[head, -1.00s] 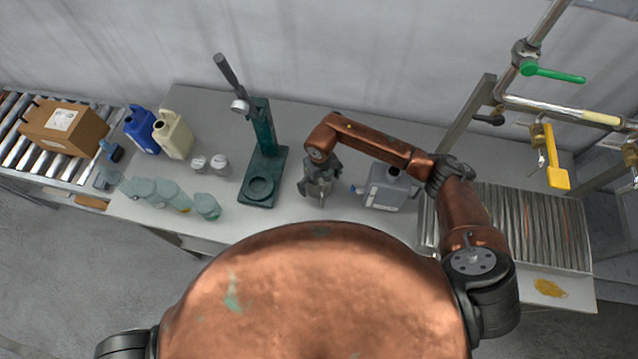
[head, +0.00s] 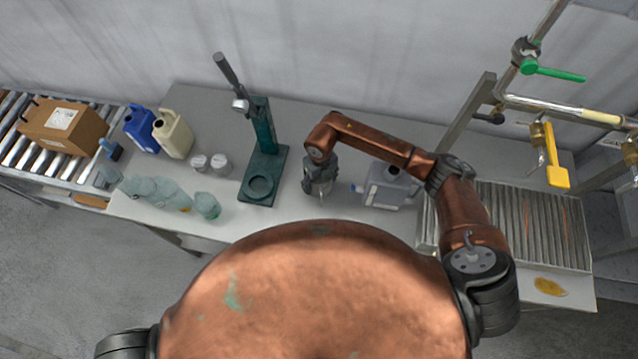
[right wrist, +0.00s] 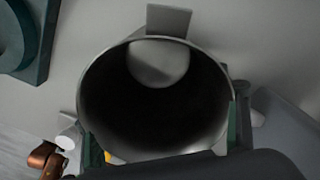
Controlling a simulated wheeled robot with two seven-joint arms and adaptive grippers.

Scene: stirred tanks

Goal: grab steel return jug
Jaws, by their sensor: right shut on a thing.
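The steel return jug shows in the right wrist view (right wrist: 95,75) as a grey metal cylinder, seen down into its dark open mouth. A flat tab stands out at its far rim. My right gripper (right wrist: 165,135) is shut on the jug, with a green-edged finger on each side of its wall. In the head view, my right gripper (head: 319,187) is over the table between the green stand and a grey can; there the arm and gripper mostly hide the jug. My left gripper is out of view.
The green stand (head: 263,165) is close left of the gripper, the grey can (head: 388,188) close right. Several bottles, two white-lidded jars, blue and cream jugs (head: 174,135) stand farther left. A ribbed drain tray (head: 530,225) and pipework with valves are at right.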

